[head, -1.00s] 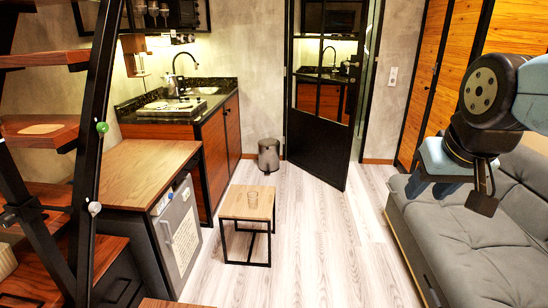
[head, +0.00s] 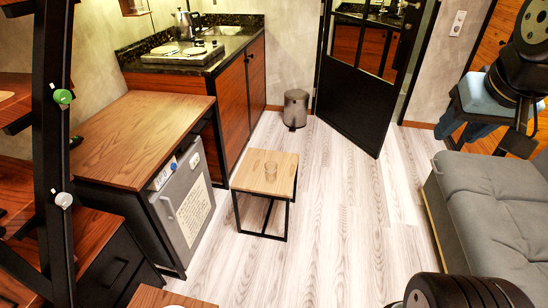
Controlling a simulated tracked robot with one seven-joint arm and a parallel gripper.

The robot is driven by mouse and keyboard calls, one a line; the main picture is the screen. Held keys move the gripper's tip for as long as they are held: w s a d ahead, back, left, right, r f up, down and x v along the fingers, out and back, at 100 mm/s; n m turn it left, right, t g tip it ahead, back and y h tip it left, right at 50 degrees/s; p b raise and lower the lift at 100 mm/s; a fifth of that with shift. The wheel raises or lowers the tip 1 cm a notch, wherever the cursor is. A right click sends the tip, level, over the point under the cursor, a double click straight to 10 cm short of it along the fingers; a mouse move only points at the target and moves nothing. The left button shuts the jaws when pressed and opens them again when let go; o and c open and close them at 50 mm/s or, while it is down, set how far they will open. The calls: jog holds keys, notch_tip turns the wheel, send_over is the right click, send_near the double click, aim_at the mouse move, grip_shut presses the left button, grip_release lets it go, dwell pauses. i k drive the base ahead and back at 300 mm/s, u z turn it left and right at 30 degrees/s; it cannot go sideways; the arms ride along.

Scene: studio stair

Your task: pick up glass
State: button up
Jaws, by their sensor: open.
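A small clear glass (head: 270,171) stands upright on the wooden top of a low stool-like table (head: 285,184) with black metal legs, near the middle of the head view. Nothing covers it. My gripper (head: 506,128) shows only partly at the upper right edge, above the sofa. It is open and far to the right of the glass, not touching it. Part of it is cut off by the picture edge.
A wooden-topped counter (head: 140,130) with a small fridge (head: 187,208) stands left of the table. A grey sofa (head: 480,205) lies right, a bin (head: 296,108) and black door (head: 345,105) behind. The pale floor (head: 345,230) between is clear.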

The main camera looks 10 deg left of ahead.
aim_at(271, 167)
jog(key=i, duration=1.1)
jog(key=u, duration=0.05)
